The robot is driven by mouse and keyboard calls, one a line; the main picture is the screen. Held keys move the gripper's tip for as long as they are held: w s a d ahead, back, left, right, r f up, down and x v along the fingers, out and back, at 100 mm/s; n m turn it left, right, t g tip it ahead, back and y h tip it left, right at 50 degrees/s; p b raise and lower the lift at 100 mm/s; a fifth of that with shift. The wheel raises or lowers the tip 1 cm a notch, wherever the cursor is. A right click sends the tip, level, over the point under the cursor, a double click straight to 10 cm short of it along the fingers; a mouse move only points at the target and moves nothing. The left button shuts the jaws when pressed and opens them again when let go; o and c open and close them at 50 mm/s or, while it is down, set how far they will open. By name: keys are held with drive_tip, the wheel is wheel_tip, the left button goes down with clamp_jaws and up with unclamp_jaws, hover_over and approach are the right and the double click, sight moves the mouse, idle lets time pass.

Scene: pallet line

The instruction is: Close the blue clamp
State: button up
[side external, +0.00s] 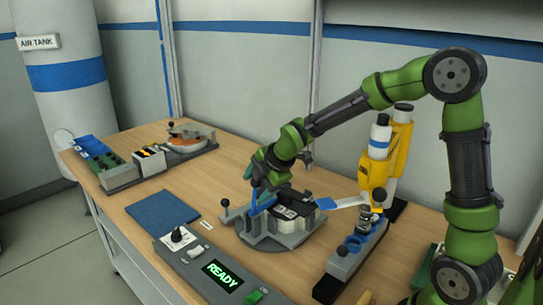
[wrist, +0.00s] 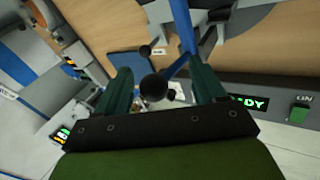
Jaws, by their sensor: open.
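The blue clamp (side external: 262,202) stands on the round grey fixture (side external: 270,243) in the side view, with its blue lever pointing up. Its blue bar (wrist: 182,25) also shows in the wrist view. My gripper (side external: 252,177) is at the top of the lever, pointing down and to the left. In the wrist view my gripper (wrist: 159,70) is open, its two green fingers spread. A black ball knob (wrist: 153,88) shows between the fingers, with gaps on both sides; contact is not visible. My gripper hides part of the lever's top in the side view.
A second black-knobbed lever (side external: 225,205) stands at the fixture's left. A control box with a READY display (side external: 222,274) lies in front. A blue mat (side external: 163,211) lies left of it. Yellow bottles (side external: 378,160) and a grey rack (side external: 350,258) stand at the right.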

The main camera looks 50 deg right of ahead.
drive_tip(key=v, duration=1.7)
drive_tip(key=shift+w, duration=0.1)
drive_tip(key=s+a+f+m+y, duration=0.1)
drive_tip(key=s+a+f+m, duration=0.1)
drive_tip(key=s+m, duration=0.5)
drive_tip(key=s+a+f+m, duration=0.2)
drive_tip(key=s+m, duration=0.5)
drive_tip(key=m, duration=0.6)
drive_tip(key=shift+s+a+f+y, duration=0.25)
drive_tip(key=shift+s+a+y, duration=0.1)
drive_tip(key=shift+a+y, duration=0.1)
